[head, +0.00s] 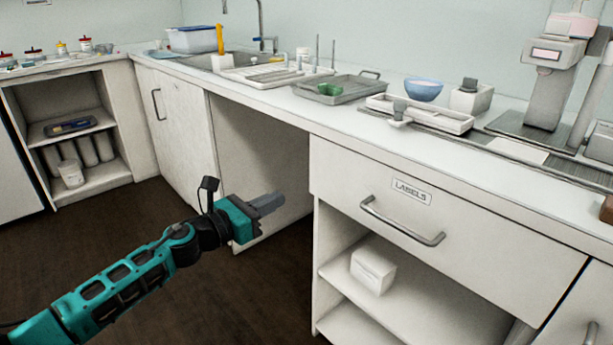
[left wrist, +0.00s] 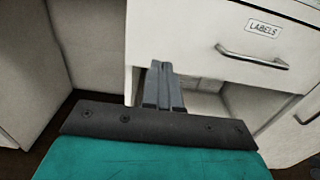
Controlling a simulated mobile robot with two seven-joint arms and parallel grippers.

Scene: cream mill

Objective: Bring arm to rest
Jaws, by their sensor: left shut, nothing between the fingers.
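My left arm comes in from the lower left of the head view, teal and black. My left gripper (head: 268,203) is shut and empty, held in the air in front of the cabinets. Its grey fingers lie together in the left wrist view (left wrist: 162,85), pointing at the open shelf below the labels drawer. The labels drawer (head: 400,203) is closed, with a bar handle (head: 402,222); it also shows in the left wrist view (left wrist: 245,40). My right gripper is in neither view.
The counter (head: 310,105) carries a grey tray (head: 340,90), a blue bowl (head: 423,89) and a labelling device (head: 550,80). A white box (head: 373,270) sits on the shelf below the drawer. An open knee space lies behind my gripper. The dark floor (head: 100,240) at left is clear.

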